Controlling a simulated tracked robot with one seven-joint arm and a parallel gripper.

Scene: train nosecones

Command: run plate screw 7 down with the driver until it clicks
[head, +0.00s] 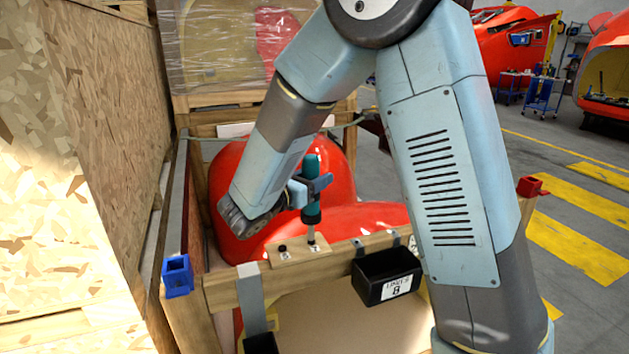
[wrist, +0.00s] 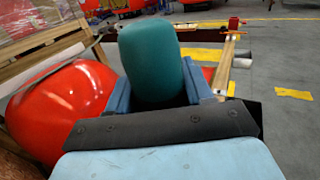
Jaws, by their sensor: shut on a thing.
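The teal driver (head: 312,215) stands about upright, with its tip down at the right-hand position of the small wooden plate (head: 300,255). My gripper (head: 311,187) is shut on the driver's handle. In the wrist view the driver's rounded top (wrist: 151,62) rises between the blue fingers of my gripper (wrist: 152,100). A dark screw head (head: 283,248) stands on the plate to the left of the driver. The plate carries small labels too small to read surely. Screw 7 itself cannot be told apart under the driver's tip.
The plate sits on a wooden crate rail (head: 235,292). A black bin (head: 387,277) marked 8 hangs right of the plate. A blue corner piece (head: 177,276) is at left. A red nosecone (head: 350,220) lies behind the rail. A chipboard wall (head: 75,130) closes the left side.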

